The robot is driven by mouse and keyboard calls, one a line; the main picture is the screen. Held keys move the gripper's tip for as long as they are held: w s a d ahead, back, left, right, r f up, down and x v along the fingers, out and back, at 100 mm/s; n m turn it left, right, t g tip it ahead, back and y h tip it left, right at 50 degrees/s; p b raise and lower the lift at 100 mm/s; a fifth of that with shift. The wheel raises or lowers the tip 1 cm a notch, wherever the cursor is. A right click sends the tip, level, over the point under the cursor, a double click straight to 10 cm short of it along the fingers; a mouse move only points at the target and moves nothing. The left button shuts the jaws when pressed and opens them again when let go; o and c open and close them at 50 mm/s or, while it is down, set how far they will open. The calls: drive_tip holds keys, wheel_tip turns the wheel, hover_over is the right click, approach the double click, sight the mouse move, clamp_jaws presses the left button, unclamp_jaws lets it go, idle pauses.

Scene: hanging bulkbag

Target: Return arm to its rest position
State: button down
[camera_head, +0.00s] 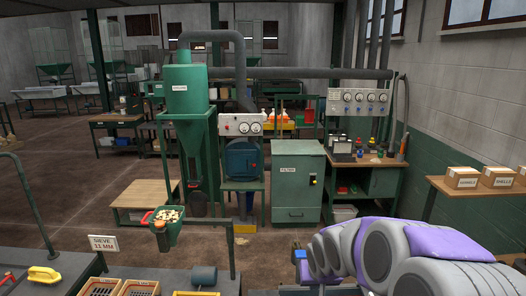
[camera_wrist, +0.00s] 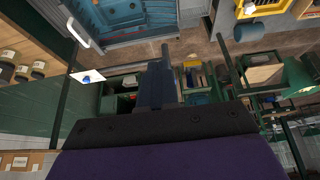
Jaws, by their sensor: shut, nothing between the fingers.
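My arm (camera_head: 385,250) shows at the lower right of the head view, purple and grey, reaching leftward low over the near edge of the scene. Its end is small and partly hidden there, so I cannot make out the fingers in that view. In the wrist view my gripper (camera_wrist: 163,62) juts up from the dark wrist mount as a narrow dark blue-grey shape. The jaws are shut and hold nothing. The fingertips appear apart from the things around them.
A near bench holds orange trays (camera_head: 139,287) and a "SIEVE 11 MM" sign (camera_head: 103,244). A green hopper (camera_head: 167,230) of pale pieces stands beyond. A green filter cabinet (camera_head: 298,187) stands mid-scene. Boxes (camera_head: 463,177) sit on a shelf at right. Open floor lies at left.

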drive_tip(key=s+f+g+b, duration=0.3)
drive_tip(key=s+f+b, duration=0.1)
drive_tip(key=s, duration=1.4)
drive_tip(key=s+f+g+b, duration=0.3)
drive_tip(key=s+b, duration=0.3)
drive_tip(key=s, duration=1.3)
drive_tip(key=shift+s+d+f+g+b, duration=0.2)
drive_tip(key=shift+f+g+b, duration=0.1)
drive_tip(key=shift+f+g, duration=0.15)
